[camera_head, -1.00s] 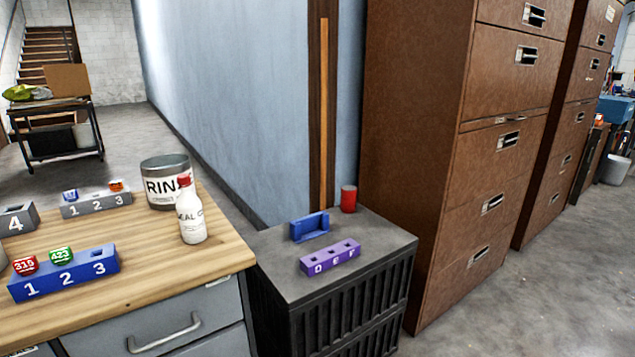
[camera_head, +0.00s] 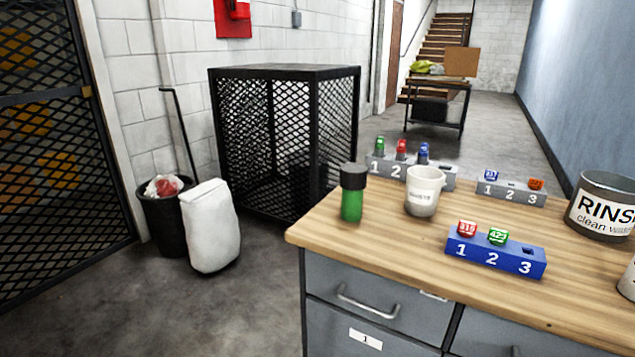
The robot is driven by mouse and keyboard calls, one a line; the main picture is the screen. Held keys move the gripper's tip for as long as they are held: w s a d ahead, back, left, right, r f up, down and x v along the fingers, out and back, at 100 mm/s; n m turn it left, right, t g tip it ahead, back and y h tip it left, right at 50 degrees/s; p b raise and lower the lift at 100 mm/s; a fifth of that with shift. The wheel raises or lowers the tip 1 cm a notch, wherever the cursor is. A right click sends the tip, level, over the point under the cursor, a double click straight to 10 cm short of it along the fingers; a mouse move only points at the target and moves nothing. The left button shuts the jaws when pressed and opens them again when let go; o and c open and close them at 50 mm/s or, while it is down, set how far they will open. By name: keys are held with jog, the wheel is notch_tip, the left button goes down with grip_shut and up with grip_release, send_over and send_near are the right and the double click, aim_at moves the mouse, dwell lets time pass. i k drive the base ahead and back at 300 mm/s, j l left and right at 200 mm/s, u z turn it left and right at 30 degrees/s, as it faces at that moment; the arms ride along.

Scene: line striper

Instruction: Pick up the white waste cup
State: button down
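The white waste cup (camera_head: 423,192) stands upright on the wooden workbench top (camera_head: 380,245), near its left end. My gripper is not in view.
A blue numbered block (camera_head: 495,255) holding a red and a green piece is right of the cup. Another grey block (camera_head: 511,193) and a rinse can (camera_head: 602,207) stand farther right. A mesh cage (camera_head: 285,135), black bin (camera_head: 168,222) and white sack (camera_head: 210,226) stand on the floor at left.

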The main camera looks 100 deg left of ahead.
aim_at(423, 184)
jog(key=u, duration=2.55)
jog(key=z, duration=3.85)
jog(key=u, duration=3.55)
